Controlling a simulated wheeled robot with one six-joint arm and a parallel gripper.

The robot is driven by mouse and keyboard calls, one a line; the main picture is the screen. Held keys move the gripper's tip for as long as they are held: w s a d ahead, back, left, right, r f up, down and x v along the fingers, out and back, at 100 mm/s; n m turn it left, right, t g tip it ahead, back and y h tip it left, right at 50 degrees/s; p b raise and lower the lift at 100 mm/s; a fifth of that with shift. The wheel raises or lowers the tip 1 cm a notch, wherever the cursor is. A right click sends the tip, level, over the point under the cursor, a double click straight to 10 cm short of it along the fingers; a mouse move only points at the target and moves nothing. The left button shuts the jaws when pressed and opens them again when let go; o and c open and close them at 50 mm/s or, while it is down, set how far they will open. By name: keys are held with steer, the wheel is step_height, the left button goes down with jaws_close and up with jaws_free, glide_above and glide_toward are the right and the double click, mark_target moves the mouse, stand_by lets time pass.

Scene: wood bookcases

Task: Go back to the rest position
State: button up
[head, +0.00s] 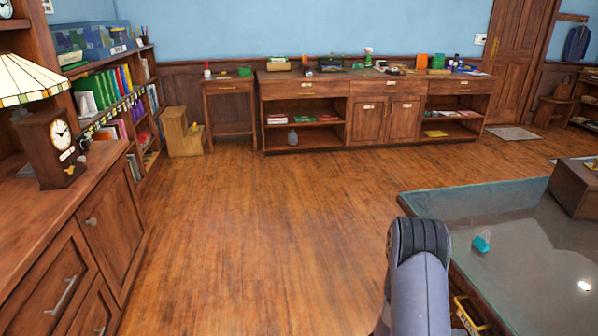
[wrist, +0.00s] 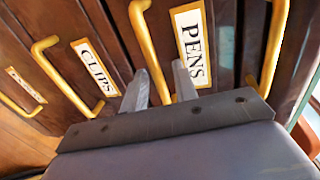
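My arm shows at the lower right of the head view, but my gripper is not visible there. In the wrist view my gripper (wrist: 160,80) has two grey fingers standing apart with a gap between them, and nothing is held. Beyond the fingers are dark wood drawer fronts with brass handles. One label reads PENS (wrist: 191,45) and another reads CLIPS (wrist: 93,66). The fingertips are near the handle (wrist: 143,35) between these labels; I cannot tell whether they touch it.
A glass-topped counter (head: 430,205) stands at the right, with a small blue item (head: 481,242) on it. A wood cabinet (head: 75,230) with a clock (head: 52,148) and lamp (head: 30,80) is at the left. A long sideboard (head: 370,105) lines the back wall. The floor (head: 265,225) between is clear.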

steer(key=shift+a+f, duration=0.1)
steer(key=shift+a, duration=0.5)
